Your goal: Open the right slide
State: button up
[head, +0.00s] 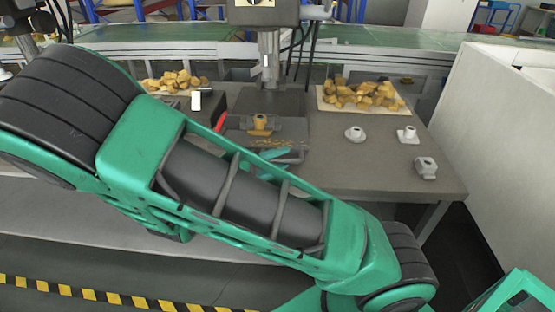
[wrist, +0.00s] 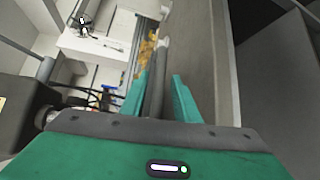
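I cannot make out a part that is plainly the right slide in either view. A dark machine vise (head: 283,130) with a brass-coloured part (head: 260,124) in it sits on the workbench, under a machine column. My gripper (head: 274,160) is just in front of the vise, with its green fingertips partly hidden behind my arm. In the wrist view my gripper (wrist: 160,100) has its two green fingers apart. A grey rod (wrist: 157,90) shows between them; I cannot tell whether a finger touches it.
The workbench (head: 355,170) carries a tray of brass pieces (head: 362,94) at right and another pile (head: 176,80) at left. Several grey metal parts (head: 407,134) stand on its right side. A white wall (head: 500,130) rises at right, and a green conveyor (head: 400,38) runs behind.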

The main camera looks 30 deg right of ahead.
jog(key=shift+s+d, duration=0.1)
jog(key=shift+r, duration=0.1)
jog(key=v, duration=1)
jog(key=shift+a, duration=0.4)
